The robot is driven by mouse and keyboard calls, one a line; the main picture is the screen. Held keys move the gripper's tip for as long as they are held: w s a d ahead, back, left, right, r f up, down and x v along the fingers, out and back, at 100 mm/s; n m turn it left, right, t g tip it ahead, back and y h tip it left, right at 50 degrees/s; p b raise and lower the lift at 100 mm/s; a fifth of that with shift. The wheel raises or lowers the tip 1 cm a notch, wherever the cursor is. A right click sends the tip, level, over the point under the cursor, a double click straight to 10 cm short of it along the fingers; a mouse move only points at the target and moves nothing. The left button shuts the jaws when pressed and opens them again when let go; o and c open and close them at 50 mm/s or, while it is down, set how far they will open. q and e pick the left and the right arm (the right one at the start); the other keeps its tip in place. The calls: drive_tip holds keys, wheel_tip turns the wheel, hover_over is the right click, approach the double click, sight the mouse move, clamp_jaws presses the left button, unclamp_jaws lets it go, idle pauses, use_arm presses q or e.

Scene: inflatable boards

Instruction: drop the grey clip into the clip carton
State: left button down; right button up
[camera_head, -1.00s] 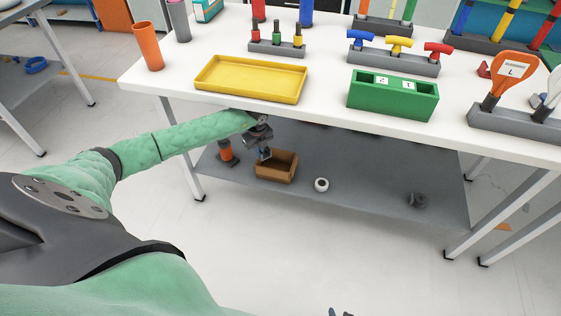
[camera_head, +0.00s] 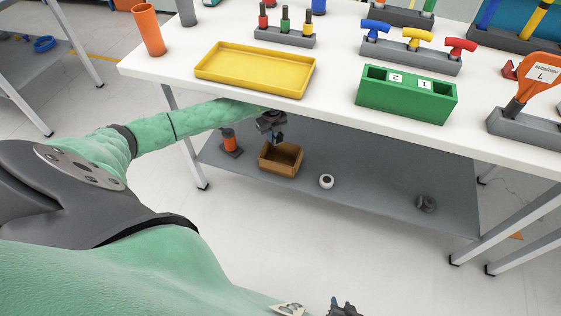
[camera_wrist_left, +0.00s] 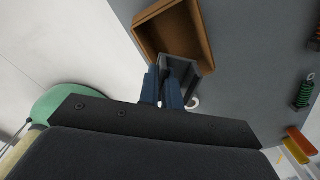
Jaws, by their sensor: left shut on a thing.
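The clip carton is a small open brown box (camera_head: 281,160) on the grey lower shelf, and it also shows in the left wrist view (camera_wrist_left: 199,35). My left gripper (camera_head: 279,139) reaches under the tabletop and is at the carton's back rim in the head view. In the left wrist view its blue fingers (camera_wrist_left: 163,88) are shut on the grey clip (camera_wrist_left: 187,67), an angular grey piece that overlaps the carton's near edge. I cannot tell its height above the rim. My right gripper (camera_head: 343,308) barely shows at the bottom edge; its jaw state is unclear.
The white tabletop (camera_head: 330,108) is just above my left forearm. On the shelf (camera_head: 370,185) are an orange and dark piece (camera_head: 229,141) left of the carton, a white roll (camera_head: 326,181) to its right and a dark round object (camera_head: 426,203). A yellow tray (camera_head: 255,70) and green box (camera_head: 405,98) stand above.

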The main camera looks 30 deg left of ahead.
use_arm(q)
drive_tip(key=shift+f+b, duration=1.35)
drive_tip(key=shift+f, duration=0.75)
drive_tip(key=c, duration=1.5)
unclamp_jaws()
drive_tip(key=shift+r, duration=0.1)
drive_tip(key=shift+r, duration=3.85)
